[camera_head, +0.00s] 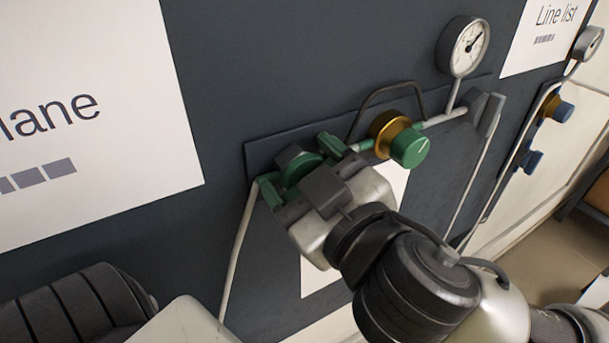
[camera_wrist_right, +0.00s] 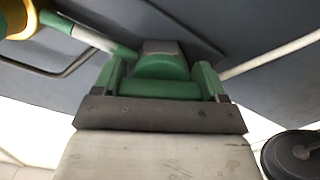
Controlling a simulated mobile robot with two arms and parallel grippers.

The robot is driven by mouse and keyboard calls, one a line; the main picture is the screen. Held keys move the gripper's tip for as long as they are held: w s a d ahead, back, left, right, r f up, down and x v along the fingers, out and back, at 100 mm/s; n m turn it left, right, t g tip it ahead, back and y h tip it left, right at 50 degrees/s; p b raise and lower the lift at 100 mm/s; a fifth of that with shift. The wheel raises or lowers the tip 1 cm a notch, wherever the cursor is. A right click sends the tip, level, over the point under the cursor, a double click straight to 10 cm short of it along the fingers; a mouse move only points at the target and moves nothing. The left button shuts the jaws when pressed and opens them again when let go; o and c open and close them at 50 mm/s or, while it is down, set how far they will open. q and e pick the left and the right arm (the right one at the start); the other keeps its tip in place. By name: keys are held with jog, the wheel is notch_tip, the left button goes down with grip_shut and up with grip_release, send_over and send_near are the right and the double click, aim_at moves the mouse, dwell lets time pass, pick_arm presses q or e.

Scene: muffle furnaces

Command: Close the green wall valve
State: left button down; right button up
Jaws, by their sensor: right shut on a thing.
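The green wall valve (camera_head: 300,168) is on the grey plate fixed to the dark wall panel, left of the brass regulator. My right gripper (camera_head: 302,170) is at it, with one green finger on each side, shut on the valve. In the right wrist view the round green valve (camera_wrist_right: 162,67) sits between the two fingertips of my right gripper (camera_wrist_right: 160,80). The gripper body hides part of the valve in the head view, so I cannot tell how far it is turned. My left gripper is not in view.
A brass regulator with a green knob (camera_head: 409,148) is close to the right of my gripper. A dark bent rail (camera_head: 387,86) arches above it. A pressure gauge (camera_head: 465,46) stands higher up. Farther right are a second gauge (camera_head: 588,43) and blue knobs (camera_head: 563,111).

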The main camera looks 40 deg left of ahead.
jog(key=n+b, duration=0.2)
jog(key=n, duration=0.4)
jog(key=shift+f+n, duration=0.15)
jog(key=shift+n, duration=0.15)
jog(key=n+b, duration=0.2)
jog(key=n, duration=0.4)
jog(key=shift+s+f+b, duration=0.1)
jog(key=shift+b, duration=0.2)
jog(key=shift+n, duration=0.3)
jog(key=o, duration=0.9)
